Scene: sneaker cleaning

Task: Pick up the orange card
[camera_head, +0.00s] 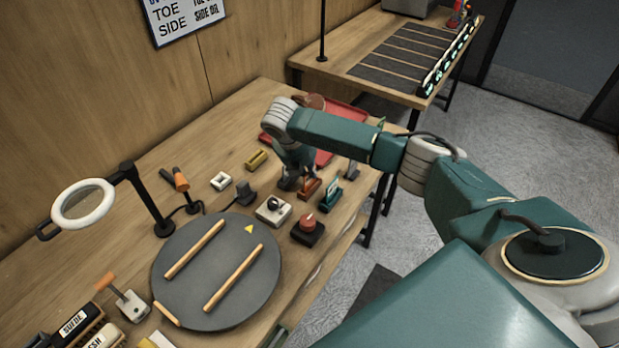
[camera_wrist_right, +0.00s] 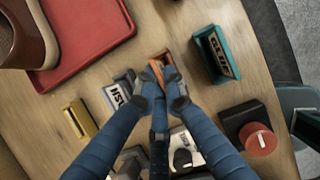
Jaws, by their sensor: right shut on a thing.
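The orange card (camera_wrist_right: 160,62) shows in the right wrist view right at the fingertips of my right gripper (camera_wrist_right: 164,86). The fingers are closed together on it and cover its near part. In the head view an orange piece (camera_head: 310,188) sits on the wooden table beside my right gripper (camera_head: 292,182), which points down. Whether the card is clear of its holder cannot be told. A teal holder (camera_wrist_right: 217,53) with a card stands right of it, also seen in the head view (camera_head: 331,194). A grey holder (camera_wrist_right: 120,92) with lettering stands to the left.
A red tray (camera_head: 345,115) lies behind my right arm. A red button box (camera_head: 308,229), a white switch box (camera_head: 273,210) and a yellow block (camera_head: 257,159) stand close by. A round grey turntable (camera_head: 215,275) with wooden sticks and a ring lamp (camera_head: 83,203) are at the left.

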